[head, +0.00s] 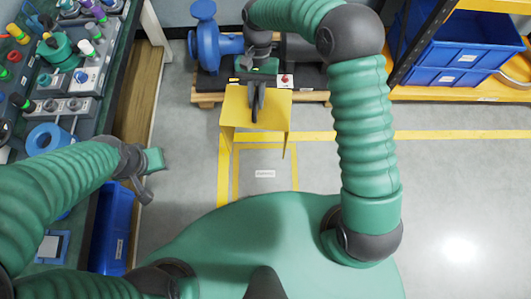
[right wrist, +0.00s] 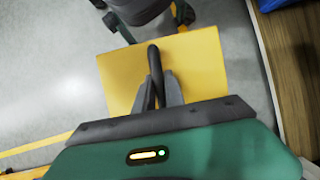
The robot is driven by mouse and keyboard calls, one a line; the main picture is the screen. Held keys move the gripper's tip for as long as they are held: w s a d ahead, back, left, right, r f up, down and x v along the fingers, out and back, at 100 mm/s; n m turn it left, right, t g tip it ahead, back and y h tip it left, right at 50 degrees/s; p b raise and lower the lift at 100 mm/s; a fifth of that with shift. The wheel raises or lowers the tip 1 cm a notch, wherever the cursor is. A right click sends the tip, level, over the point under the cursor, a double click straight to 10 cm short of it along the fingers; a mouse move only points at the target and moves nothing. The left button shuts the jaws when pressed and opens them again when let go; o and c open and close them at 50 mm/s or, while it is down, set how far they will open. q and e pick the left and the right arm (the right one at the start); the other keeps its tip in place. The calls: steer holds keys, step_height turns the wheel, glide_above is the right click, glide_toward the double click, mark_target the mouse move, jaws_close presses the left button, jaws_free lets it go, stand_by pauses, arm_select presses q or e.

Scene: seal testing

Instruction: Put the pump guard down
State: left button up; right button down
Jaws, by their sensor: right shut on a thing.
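The yellow pump guard (head: 238,110) hangs from my right gripper (head: 256,108) in front of the pump, top panel up with side panels below. In the right wrist view, the right gripper's grey fingers (right wrist: 162,92) are shut on the guard's black handle, with the yellow top panel (right wrist: 205,65) beneath. The blue pump (head: 207,45) sits on a wooden pallet behind the guard. A yellow-outlined floor area with a small label (head: 265,174) lies nearer to me. The guard overlaps its far end. My left gripper (head: 150,178) is by the bench at left; its jaw opening is unclear.
A bench (head: 75,100) with colourful valves and fittings runs along the left, with a blue bin (head: 113,232) below. A shelf with blue crates (head: 450,45) stands at the back right. The floor at right is clear.

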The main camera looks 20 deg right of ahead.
steer(key=w+a+f+m+t+y+b, duration=0.15)
steer(key=a+f+m+b, duration=0.35)
steer(key=f, duration=0.6)
steer(key=w+a+f+m+t+b, duration=0.1)
steer(key=a+f+m+t, duration=0.15)
steer(key=f+m, duration=0.55)
steer(key=w+a+f+m+t+y+b, duration=0.1)
steer(key=a+f+m+t+b, duration=0.25)
steer(key=f, duration=0.95)
steer(key=s+d+f+g+b, duration=0.1)
steer(key=s+d+f+b, duration=0.1)
steer(key=d, duration=0.4)
steer(key=s+d+f+g+b, duration=0.1)
steer(key=s+d+f+b, duration=0.2)
steer(key=s+d+b, duration=0.2)
steer(key=shift+s+d+b, duration=0.25)
steer(key=shift+d+b, duration=0.3)
steer(key=shift+d, duration=0.3)
steer(key=c, duration=1.4)
jaws_free()
steer(key=shift+f, duration=0.1)
